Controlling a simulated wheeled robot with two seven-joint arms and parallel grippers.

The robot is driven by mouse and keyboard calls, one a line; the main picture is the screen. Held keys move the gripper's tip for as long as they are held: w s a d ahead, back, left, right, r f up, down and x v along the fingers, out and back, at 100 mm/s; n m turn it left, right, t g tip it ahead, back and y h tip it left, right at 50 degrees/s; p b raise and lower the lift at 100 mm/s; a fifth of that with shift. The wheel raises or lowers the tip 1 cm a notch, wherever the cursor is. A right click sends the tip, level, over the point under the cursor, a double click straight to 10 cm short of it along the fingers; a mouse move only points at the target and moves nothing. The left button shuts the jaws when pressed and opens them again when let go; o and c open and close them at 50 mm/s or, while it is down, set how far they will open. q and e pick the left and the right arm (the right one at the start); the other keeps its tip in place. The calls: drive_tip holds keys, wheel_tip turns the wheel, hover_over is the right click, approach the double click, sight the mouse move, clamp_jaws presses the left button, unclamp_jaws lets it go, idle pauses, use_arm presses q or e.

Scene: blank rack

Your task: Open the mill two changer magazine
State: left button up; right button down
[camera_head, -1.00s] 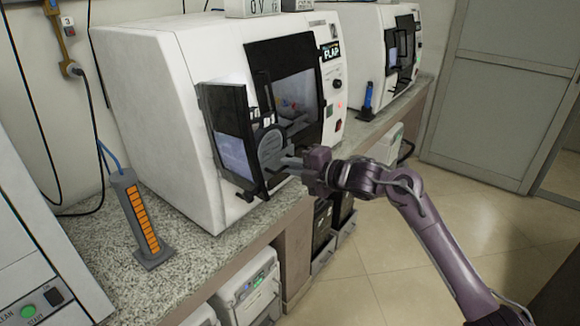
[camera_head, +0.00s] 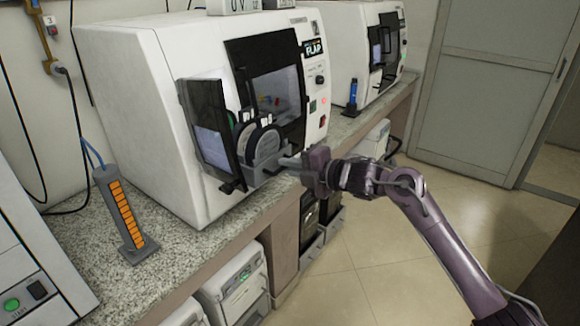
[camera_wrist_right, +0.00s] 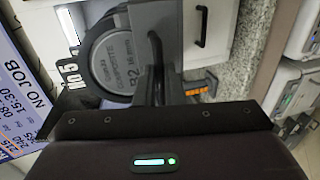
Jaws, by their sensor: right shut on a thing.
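The near white mill (camera_head: 150,110) has its dark glazed door (camera_head: 207,135) swung open to the left. A grey changer magazine (camera_head: 268,152) carrying round discs stands out of the mill's front opening. In the right wrist view a grey disc (camera_wrist_right: 118,58) with lettering shows beside the magazine's grey frame (camera_wrist_right: 183,25). My right gripper (camera_head: 287,162) is shut on the magazine's front handle, with its fingers (camera_wrist_right: 156,88) around a grey bar in the wrist view. The fingers partly hide the handle. My left gripper is not in view.
A second mill (camera_head: 358,45) stands farther along the speckled worktop (camera_head: 175,240). A grey post with orange segments (camera_head: 122,215) stands at the worktop's left. White units (camera_head: 235,285) sit below the edge. The tiled floor (camera_head: 340,285) is clear.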

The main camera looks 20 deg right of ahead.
drive_tip(key=c, duration=1.6)
unclamp_jaws()
drive_tip(key=shift+o, duration=0.2)
drive_tip(key=b+v, duration=0.2)
drive_tip(key=v, duration=0.5)
drive_tip(key=shift+s+d, duration=0.25)
drive_tip(key=shift+s, duration=0.05)
